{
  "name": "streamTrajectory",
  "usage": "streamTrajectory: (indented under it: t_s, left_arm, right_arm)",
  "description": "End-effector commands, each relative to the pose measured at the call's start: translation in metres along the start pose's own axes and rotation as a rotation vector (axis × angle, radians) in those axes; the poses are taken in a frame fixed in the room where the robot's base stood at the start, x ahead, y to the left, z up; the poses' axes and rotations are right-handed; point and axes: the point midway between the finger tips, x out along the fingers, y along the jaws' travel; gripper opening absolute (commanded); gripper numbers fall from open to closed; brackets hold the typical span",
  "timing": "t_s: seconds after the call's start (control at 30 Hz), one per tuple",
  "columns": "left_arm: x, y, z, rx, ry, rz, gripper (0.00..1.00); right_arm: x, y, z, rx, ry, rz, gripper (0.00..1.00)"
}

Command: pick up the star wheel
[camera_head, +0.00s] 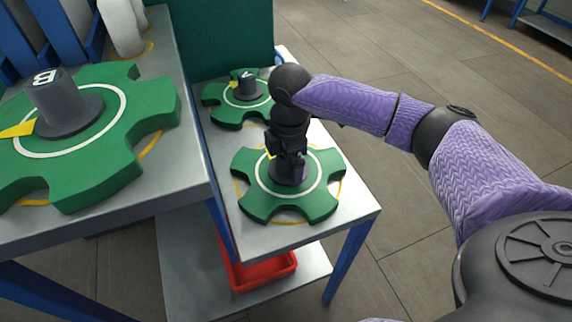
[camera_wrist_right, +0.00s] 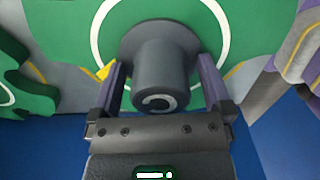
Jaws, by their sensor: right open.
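A green star wheel (camera_head: 318,201) with a white ring and a dark grey hub lies flat on the lower grey table. My right gripper (camera_head: 287,165) is directly above it, pointing down at the hub. In the right wrist view, my right gripper (camera_wrist_right: 164,85) is open, with one purple finger on each side of the grey hub (camera_wrist_right: 162,72); I cannot tell whether the fingers touch it. The star wheel's green plate (camera_wrist_right: 250,35) spreads behind the hub there. My left gripper is not in view.
A second star wheel (camera_head: 221,104) lies behind on the same table (camera_head: 340,222). A larger-looking star wheel (camera_head: 150,100), its hub marked B, lies on the higher table (camera_head: 180,170) at left. A red bin (camera_head: 262,272) is on the shelf below. Open floor lies right.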

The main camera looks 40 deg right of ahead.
Motion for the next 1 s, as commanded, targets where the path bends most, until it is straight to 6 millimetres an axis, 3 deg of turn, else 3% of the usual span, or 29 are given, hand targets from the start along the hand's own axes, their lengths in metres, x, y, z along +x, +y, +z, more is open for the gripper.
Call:
streamTrajectory:
  t_s: [0.1, 0.13, 0.5, 0.6, 0.87, 1.0]
  left_arm:
    - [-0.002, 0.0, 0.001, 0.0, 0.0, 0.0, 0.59]
    - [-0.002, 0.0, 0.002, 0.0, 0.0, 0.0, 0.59]
    - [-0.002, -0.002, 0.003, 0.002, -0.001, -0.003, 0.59]
    - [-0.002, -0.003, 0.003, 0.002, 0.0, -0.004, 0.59]
    - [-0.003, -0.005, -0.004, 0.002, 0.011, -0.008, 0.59]
    - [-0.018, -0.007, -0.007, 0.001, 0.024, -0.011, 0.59]
  right_arm:
    - [-0.003, 0.0, 0.0, 0.0, 0.001, 0.002, 1.0]
    - [-0.003, 0.0, 0.0, 0.0, 0.001, 0.002, 0.96]
    - [-0.003, 0.0, 0.0, 0.0, 0.001, 0.002, 0.17]
    - [-0.003, 0.0, 0.0, 0.0, 0.001, 0.002, 0.0]
    - [-0.005, 0.001, 0.0, 0.001, 0.002, 0.004, 0.0]
    - [-0.03, 0.001, -0.001, 0.0, 0.003, 0.008, 0.0]
